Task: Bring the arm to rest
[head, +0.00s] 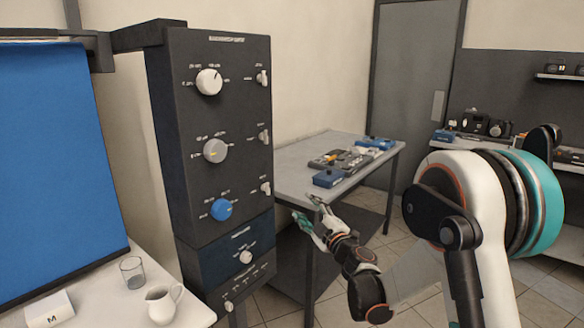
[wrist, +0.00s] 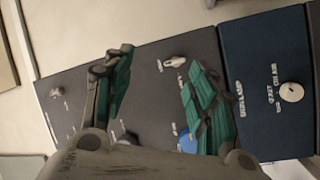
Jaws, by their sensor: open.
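My gripper (head: 306,208) is open and empty. A blue knob (wrist: 187,144) is partly hidden by a finger.
The grey table (head: 290,178) holds blue boxes and a pedalboard (head: 342,160). A white table at lower left holds a glass (head: 132,273), a white pitcher (head: 163,304) and a white box (head: 50,309). A blue cloth (head: 50,170) hangs at left. Tiled floor shows at lower right.

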